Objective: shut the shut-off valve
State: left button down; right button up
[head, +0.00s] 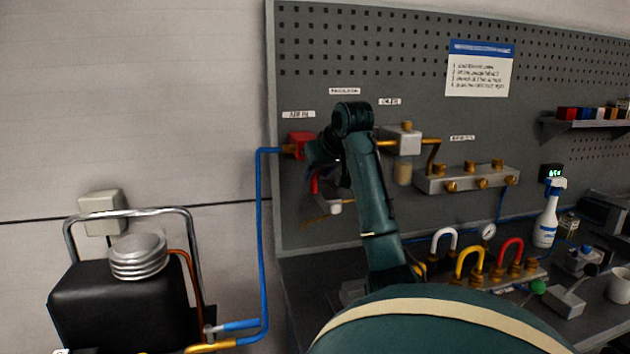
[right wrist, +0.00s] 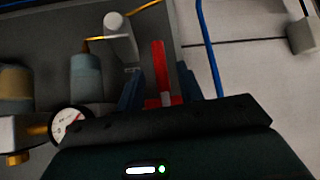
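The shut-off valve (head: 299,143) shows as a red part under the left label on the pegboard, where the blue pipe comes in. My right gripper (head: 322,187) is in front of the board just below it, partly hidden by my own arm. A red piece shows beside the gripper in the head view. In the right wrist view, the red lever (right wrist: 159,70) stands between the two dark fingers of the right gripper (right wrist: 160,88). The fingers look apart, with gaps beside the lever; contact is not clear. My left gripper is not in view.
A blue pipe (head: 262,240) runs up the board's left edge. A regulator block (head: 400,139) and brass-fitted manifold (head: 468,178) are right of my arm. A gauge (right wrist: 70,124) is close to the gripper.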

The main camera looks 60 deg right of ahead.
jog(key=v, duration=0.9)
jog(key=shift+s+a+r, duration=0.15)
jog(key=shift+a+r, duration=0.05)
jog(key=shift+r, duration=0.05)
jog(key=shift+f, duration=0.1)
